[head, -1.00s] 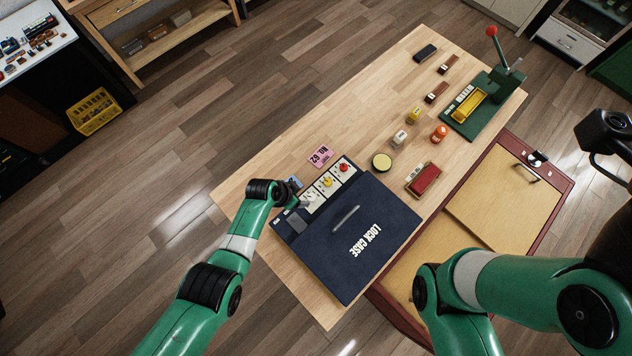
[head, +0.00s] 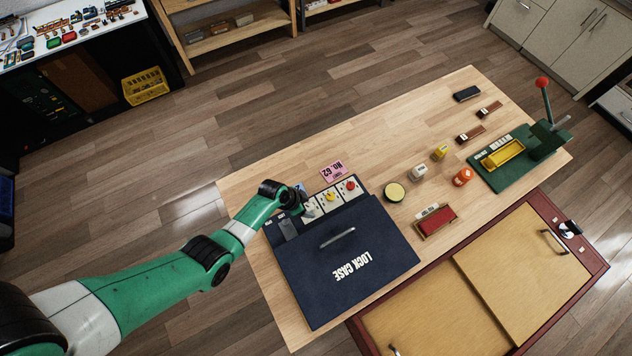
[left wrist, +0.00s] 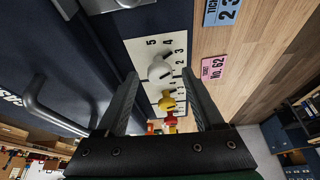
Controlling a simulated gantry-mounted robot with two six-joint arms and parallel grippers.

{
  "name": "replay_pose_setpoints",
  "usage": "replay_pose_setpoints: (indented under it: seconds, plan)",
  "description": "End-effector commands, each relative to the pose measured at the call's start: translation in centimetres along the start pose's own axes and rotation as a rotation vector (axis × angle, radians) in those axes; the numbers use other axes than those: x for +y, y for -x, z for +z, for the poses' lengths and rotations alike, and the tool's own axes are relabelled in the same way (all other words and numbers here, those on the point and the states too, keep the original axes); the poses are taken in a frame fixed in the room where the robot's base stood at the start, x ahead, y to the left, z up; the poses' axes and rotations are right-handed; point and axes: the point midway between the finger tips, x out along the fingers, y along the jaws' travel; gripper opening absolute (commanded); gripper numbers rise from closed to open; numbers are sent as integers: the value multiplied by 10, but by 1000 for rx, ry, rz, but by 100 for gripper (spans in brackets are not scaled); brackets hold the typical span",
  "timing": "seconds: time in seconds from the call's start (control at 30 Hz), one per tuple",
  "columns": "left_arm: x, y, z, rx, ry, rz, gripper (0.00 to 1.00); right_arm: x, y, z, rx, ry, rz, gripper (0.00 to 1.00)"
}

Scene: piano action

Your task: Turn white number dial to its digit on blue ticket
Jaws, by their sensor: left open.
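The white number dial (left wrist: 160,70) is a round knob on a pale plate with digits around it, in the left wrist view. Which digit it points at is hard to tell. The blue ticket (left wrist: 222,10) is cut off by the top edge of that view; a 2 and part of another digit show. In the head view the ticket is mostly hidden behind my left gripper (head: 298,198). My left gripper's open fingers (left wrist: 160,76) lie on either side of the white dial in the picture; contact is not visible. My right gripper is out of view.
Yellow (head: 330,196) and red (head: 351,185) dials sit beside it on the dark blue lock case (head: 345,262). A pink ticket (head: 333,171) lies behind the case. A round tin (head: 394,192), a red pad (head: 436,220) and a green press (head: 515,165) stand to the right.

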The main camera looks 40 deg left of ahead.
Motion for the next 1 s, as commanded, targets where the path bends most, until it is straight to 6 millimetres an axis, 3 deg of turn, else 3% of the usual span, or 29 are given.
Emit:
replay_pose_setpoints:
  seconds: [0.33,0.7,1.0]
  plan:
    - [0,-4,1,0,1,-1,69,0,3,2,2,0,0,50]
    - [0,-4,1,0,1,0,3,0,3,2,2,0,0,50]
    - [0,-4,1,0,10,-4,0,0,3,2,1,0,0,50]
